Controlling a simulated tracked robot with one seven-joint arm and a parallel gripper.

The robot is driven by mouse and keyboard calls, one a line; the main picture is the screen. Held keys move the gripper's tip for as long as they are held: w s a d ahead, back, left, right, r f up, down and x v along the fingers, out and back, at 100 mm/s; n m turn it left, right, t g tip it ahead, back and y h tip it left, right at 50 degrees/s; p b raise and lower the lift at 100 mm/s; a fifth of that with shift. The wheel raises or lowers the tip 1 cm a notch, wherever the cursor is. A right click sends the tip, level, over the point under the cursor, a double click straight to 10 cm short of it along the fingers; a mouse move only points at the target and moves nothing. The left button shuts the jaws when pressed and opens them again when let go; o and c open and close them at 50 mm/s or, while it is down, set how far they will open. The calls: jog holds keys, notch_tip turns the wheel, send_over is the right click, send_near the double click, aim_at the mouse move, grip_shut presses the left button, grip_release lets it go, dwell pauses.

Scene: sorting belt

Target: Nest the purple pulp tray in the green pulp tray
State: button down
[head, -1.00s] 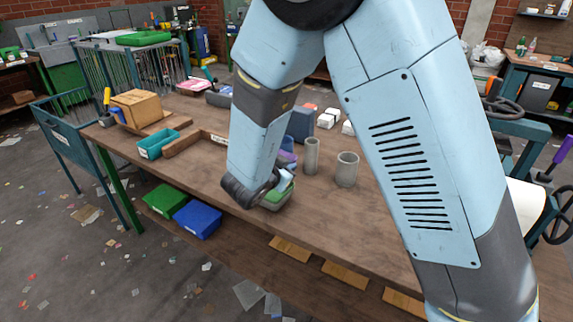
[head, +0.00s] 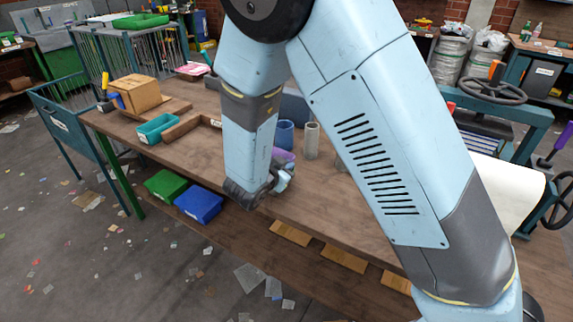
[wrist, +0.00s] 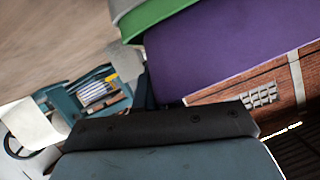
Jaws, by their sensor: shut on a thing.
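The purple pulp tray (wrist: 225,45) fills the upper right of the wrist view, very close to my gripper. My gripper (head: 280,178) is shut on it; the fingertips are hard to make out. A purple patch (head: 283,154) shows just behind my gripper in the head view. The green pulp tray (wrist: 152,14) shows as a band along the purple tray's edge in the wrist view, with a greyish rim beside it. I cannot tell whether the two touch or are nested. In the head view the green tray is hidden behind my gripper and wrist.
A blue cup (head: 285,135) and a grey tube (head: 311,140) stand behind my gripper. A teal bin (head: 156,127) and a cardboard box (head: 137,93) are on the left. Green (head: 165,184) and blue bins (head: 199,205) sit below the table edge. The front table strip is bare.

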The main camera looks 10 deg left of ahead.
jog(key=c, duration=1.2)
grip_release()
jog(key=shift+r, duration=4.45)
